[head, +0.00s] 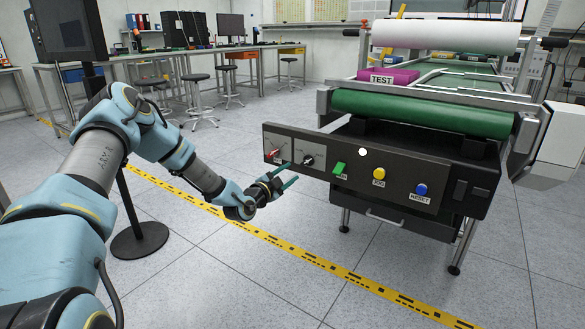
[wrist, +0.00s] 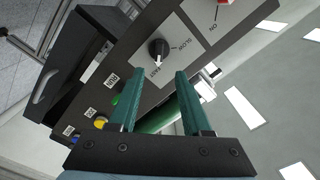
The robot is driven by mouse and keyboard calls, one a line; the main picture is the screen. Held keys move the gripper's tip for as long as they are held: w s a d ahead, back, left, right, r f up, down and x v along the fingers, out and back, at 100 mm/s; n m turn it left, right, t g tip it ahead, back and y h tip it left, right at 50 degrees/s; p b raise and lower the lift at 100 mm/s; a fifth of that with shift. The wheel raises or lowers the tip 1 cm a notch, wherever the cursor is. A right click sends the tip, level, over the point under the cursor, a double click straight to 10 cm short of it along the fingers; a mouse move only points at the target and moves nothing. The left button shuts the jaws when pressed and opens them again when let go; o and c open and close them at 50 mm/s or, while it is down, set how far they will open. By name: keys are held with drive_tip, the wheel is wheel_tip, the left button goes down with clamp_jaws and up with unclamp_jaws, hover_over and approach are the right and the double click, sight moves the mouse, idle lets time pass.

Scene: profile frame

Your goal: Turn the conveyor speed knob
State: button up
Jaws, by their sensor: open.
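The speed knob (head: 308,160) is black with a white pointer, on a light plate at the left part of the dark control panel (head: 455,190). In the wrist view the knob (wrist: 158,48) sits just beyond the gap between the fingertips, with SLOW printed on one side and another, hard-to-read label near the pointer's white end. My gripper (head: 288,175) has two green fingers and is open and empty. It is in front of the panel, a little below and left of the knob in the head view. In the wrist view the fingers (wrist: 157,78) appear apart from the knob.
A red switch (head: 273,153) is left of the knob. Green (head: 339,168), yellow (head: 379,174) and blue (head: 421,189) buttons are to its right. The conveyor's green roller (head: 420,113) is above the panel. Floor in front is clear, with a yellow stripe (head: 300,253).

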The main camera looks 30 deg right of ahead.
sight(305, 163)
drive_tip(key=x, duration=0.9)
drive_tip(key=shift+d+b, duration=0.15)
drive_tip(key=shift+b, duration=0.15)
clamp_jaws()
drive_tip(key=shift+f, duration=0.1)
